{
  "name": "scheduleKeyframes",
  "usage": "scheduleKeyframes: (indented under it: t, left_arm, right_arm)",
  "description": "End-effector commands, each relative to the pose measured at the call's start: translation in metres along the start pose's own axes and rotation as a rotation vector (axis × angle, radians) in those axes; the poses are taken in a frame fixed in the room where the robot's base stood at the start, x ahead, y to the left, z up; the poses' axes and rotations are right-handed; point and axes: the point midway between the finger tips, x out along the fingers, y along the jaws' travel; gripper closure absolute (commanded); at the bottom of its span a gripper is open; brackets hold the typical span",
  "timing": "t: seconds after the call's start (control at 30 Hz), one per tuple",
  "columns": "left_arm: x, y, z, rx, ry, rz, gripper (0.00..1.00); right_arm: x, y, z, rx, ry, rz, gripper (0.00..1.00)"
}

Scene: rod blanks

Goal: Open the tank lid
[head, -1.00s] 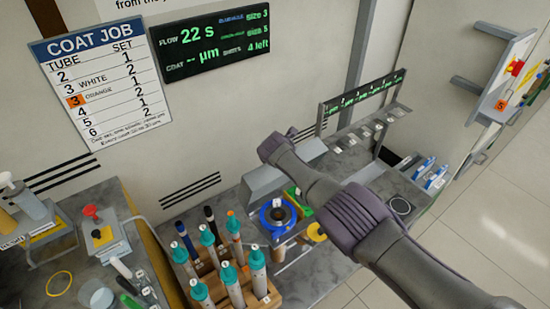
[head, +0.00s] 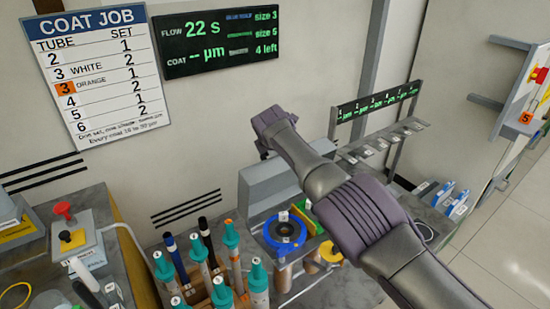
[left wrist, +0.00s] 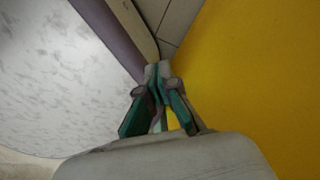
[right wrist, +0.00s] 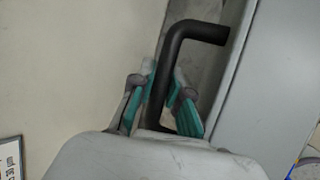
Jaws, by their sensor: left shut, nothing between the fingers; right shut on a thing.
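A grey panel (head: 265,188), which looks like the tank lid, stands tilted up behind a blue-ringed round opening (head: 284,231) on the bench. My right arm crosses in front of it and hides part of it; the right gripper is hidden in the head view. In the right wrist view my right gripper (right wrist: 162,80) is shut on a black bent handle (right wrist: 185,45) beside the grey panel (right wrist: 228,85). In the left wrist view my left gripper (left wrist: 158,75) is shut and empty, above the floor between a pale speckled surface and a yellow one.
Several teal-capped tubes stand in a wooden rack (head: 190,303) at the front. A box with a red button (head: 63,210) is at the left. A grey rack with a green display (head: 376,104) stands to the right. The wall with the job chart (head: 96,75) is close behind.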

Motion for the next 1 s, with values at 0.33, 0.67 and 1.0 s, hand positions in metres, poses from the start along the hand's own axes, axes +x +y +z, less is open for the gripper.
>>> scheduleKeyframes:
  t: [0.33, 0.67, 1.0]
  left_arm:
    - [0.0023, -0.0002, -0.0004, 0.000, 0.001, 0.000, 1.00]
    - [0.0022, -0.0002, -0.0008, 0.000, 0.002, 0.000, 1.00]
    - [0.0021, -0.0015, 0.0010, 0.000, 0.000, -0.002, 1.00]
  right_arm:
    - [-0.0042, 0.0100, -0.0024, -0.004, 0.008, 0.031, 1.00]
    - [-0.0030, 0.0077, -0.0030, -0.002, 0.008, 0.024, 0.59]
    - [-0.0023, 0.0055, -0.0026, -0.001, 0.007, 0.018, 0.59]
